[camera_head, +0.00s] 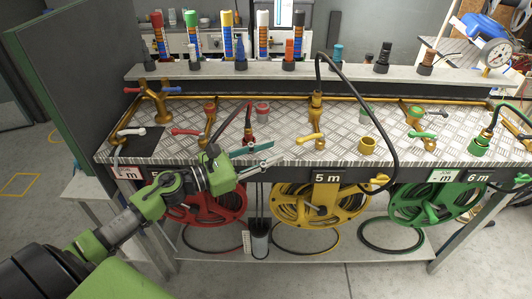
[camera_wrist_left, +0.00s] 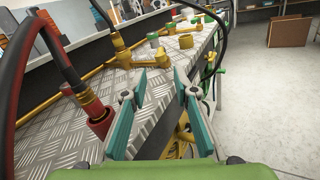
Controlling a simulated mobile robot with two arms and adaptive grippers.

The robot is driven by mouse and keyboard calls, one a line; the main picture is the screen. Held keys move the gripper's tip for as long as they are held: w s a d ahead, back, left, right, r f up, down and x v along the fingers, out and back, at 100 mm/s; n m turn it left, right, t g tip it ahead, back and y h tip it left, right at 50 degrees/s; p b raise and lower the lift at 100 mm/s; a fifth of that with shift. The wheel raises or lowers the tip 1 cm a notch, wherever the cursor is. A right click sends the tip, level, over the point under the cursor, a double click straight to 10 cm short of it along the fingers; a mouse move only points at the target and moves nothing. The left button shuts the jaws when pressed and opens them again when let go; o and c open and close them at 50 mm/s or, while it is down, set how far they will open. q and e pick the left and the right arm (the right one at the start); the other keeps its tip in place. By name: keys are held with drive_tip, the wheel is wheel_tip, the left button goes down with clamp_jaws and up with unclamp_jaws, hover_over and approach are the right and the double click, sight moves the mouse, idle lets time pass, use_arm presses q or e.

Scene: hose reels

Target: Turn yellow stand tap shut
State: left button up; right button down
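The yellow stand tap (camera_head: 316,118) rises from the checker-plate bench top at mid-bench, with a black hose arching from its top. Its yellow lever handle (camera_head: 309,140) lies near the front edge, roughly sideways. In the left wrist view the yellow stand (camera_wrist_left: 121,47) is ahead, with the yellow handle (camera_wrist_left: 155,60) to its right. My left gripper (camera_head: 268,154) is open and empty, left of the handle and apart from it. Its two teal-padded fingers (camera_wrist_left: 158,92) also show spread in the left wrist view. My right gripper is not in view.
A red hose fitting (camera_wrist_left: 98,118) stands close to the left of my fingers. A yellow cup (camera_head: 367,146) and the arching black hose (camera_head: 388,150) are right of the stand. Red (camera_head: 205,205), yellow (camera_head: 318,208) and green (camera_head: 435,205) hose reels hang below the bench front.

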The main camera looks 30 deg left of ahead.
sight(311, 138)
use_arm(q)
drive_tip(key=shift+s+a, duration=0.15)
drive_tip(key=shift+s, duration=0.1)
clamp_jaws()
drive_tip(key=s+d+f+n+t+y+p, duration=0.15)
drive_tip(key=d+n, duration=0.25)
drive_tip(key=n, duration=0.6)
drive_tip(key=s+d+n+t+y+p, duration=0.1)
drive_tip(key=s+d+n+y+p, duration=0.2)
drive_tip(key=n, duration=0.8)
drive_tip(key=shift+h, duration=0.35)
drive_tip(key=shift+w+d+r+p, duration=0.15)
drive_tip(key=shift+w+p, duration=0.5)
drive_tip(key=shift+w, duration=1.15)
drive_tip(key=shift+w+d+r+p, duration=0.15)
drive_tip(key=shift+w+p, duration=0.5)
drive_tip(key=shift+w, duration=1.2)
drive_tip(key=shift+w+r+p, duration=0.2)
drive_tip(key=shift+w+p, duration=0.45)
drive_tip(key=shift+w, duration=1.15)
